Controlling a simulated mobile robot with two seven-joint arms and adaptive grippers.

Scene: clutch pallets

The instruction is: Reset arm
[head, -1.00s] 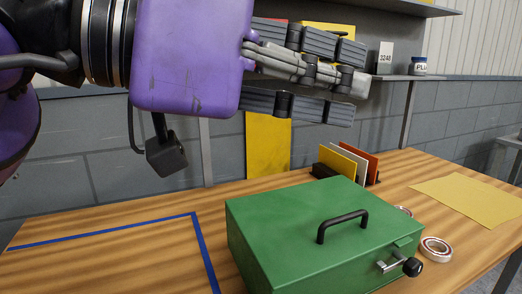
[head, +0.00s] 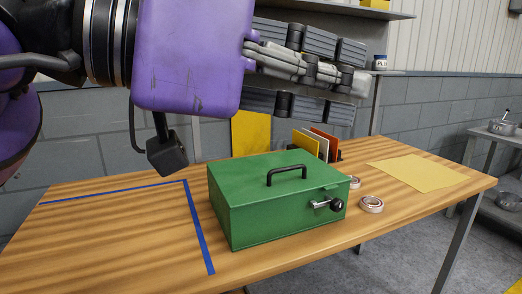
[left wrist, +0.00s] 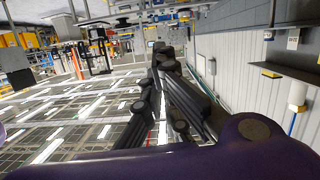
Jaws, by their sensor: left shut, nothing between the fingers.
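My left gripper (head: 350,82) reaches in from the upper left of the head view, on a purple wrist. It is raised above the table, apart from everything on it. Its dark fingers are shut with nothing between them. The fingers also show in the left wrist view (left wrist: 165,62), against a background of wall and a wide hall. My right gripper is in neither view.
A wooden table (head: 110,240) holds a green metal box (head: 270,212) with its lid down, metal rings (head: 371,204), a yellow sheet (head: 418,177) and upright coloured cards (head: 318,144). Blue tape (head: 198,225) marks the bare left part. A shelf (head: 330,13) is behind my gripper.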

